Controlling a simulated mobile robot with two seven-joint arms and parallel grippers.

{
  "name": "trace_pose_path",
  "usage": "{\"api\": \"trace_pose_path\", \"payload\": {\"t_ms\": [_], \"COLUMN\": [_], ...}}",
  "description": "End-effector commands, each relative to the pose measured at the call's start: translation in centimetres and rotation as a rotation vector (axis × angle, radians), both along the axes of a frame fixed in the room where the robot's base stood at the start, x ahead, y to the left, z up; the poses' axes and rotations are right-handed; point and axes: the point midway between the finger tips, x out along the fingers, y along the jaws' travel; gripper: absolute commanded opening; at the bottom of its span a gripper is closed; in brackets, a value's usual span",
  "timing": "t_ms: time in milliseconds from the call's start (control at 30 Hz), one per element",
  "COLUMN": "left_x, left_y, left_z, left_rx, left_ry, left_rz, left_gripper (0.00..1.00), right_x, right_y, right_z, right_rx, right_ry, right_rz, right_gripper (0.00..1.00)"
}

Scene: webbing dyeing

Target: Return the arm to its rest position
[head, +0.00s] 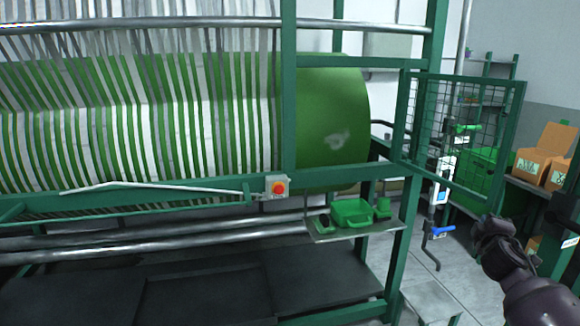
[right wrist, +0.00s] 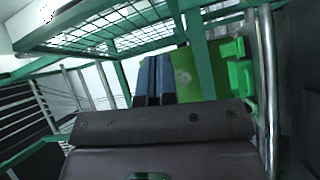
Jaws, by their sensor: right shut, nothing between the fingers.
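My right arm (head: 530,288) comes in at the lower right of the head view, dark and raised in front of the floor. Its right gripper (head: 490,232) is at the upper left end of the arm, to the right of the machine and clear of it. My left gripper is not in view.
The machine's green roller (head: 333,125) carries many white webbing strips. A green mesh gate (head: 465,130) stands open near my right arm. Cardboard boxes (head: 545,152) sit at the far right. Grey floor (head: 465,275) shows between.

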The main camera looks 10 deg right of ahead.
Motion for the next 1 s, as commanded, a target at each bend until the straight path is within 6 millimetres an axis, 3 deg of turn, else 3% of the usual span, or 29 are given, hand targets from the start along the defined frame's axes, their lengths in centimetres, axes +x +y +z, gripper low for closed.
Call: {"api": "trace_pose_path", "payload": {"t_ms": [67, 233, 367, 567, 700, 833, 1000], "left_x": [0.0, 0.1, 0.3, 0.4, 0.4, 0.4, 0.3], "left_y": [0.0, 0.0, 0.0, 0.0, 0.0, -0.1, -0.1], "left_z": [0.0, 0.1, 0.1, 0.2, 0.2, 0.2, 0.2], "left_rx": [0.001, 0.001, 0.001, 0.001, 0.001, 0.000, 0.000], "left_ry": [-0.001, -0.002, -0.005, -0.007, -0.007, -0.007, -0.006], "left_rz": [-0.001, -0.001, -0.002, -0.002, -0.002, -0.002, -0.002], "left_gripper": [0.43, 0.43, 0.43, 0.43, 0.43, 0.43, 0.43], "right_x": [0.8, -0.8, -3.7, -10.4, -16.2, -21.5, -27.2], "right_y": [3.6, 10.8, 16.0, 23.5, 28.1, 31.3, 33.3], "right_z": [0.4, -4.7, -9.5, -16.5, -20.6, -23.7, -27.0], "right_rx": [0.112, 0.381, 0.582, 0.903, 1.108, 1.244, 1.332], "right_ry": [-0.071, -0.110, -0.103, -0.073, -0.046, -0.014, 0.031], "right_rz": [0.099, 0.253, 0.324, 0.368, 0.345, 0.287, 0.190], "right_gripper": [0.00, 0.00, 0.00, 0.00, 0.00, 0.00, 0.00]}}
